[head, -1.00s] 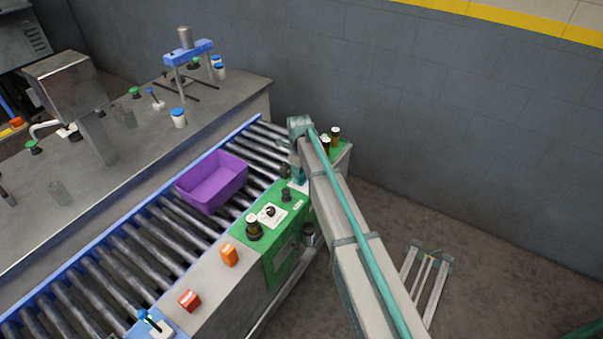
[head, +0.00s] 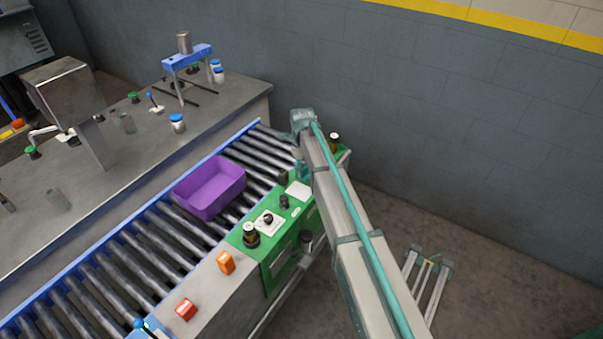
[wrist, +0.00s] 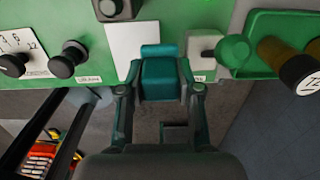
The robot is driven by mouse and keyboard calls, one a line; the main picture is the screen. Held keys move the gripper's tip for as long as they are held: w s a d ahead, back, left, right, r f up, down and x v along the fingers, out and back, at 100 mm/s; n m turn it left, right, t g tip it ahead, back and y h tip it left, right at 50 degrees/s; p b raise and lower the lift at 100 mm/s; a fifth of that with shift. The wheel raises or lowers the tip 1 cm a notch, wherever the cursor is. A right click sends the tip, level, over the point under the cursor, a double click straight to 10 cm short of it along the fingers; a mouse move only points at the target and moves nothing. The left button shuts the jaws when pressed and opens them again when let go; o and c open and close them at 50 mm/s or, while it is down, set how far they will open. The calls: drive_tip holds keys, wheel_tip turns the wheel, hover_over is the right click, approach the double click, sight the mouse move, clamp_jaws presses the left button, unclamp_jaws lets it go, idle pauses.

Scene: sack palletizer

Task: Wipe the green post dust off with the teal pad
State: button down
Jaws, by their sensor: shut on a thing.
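My gripper (wrist: 160,72) is shut on the teal pad (wrist: 160,80), a small block with a rounded top edge, in the wrist view. The pad is at the edge of the green post (wrist: 90,38), beside a pale flat patch (wrist: 133,48) on its top. I cannot tell whether the patch is dust or a plate, nor whether the pad touches the surface. In the head view the green post (head: 277,252) stands at the conveyor's side with the pale patch (head: 298,191) near its far end. My arm partly hides the gripper and pad there.
Black knobs (wrist: 68,60) and a green round knob (wrist: 232,52) rise from the post near the pad. A dark-capped cylinder (wrist: 298,72) stands at the right. A purple bin (head: 210,187) sits on the roller conveyor (head: 145,240). A grey wall (head: 450,120) is behind.

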drive_tip(key=shift+r+p, duration=0.75)
drive_tip(key=shift+r, duration=1.3)
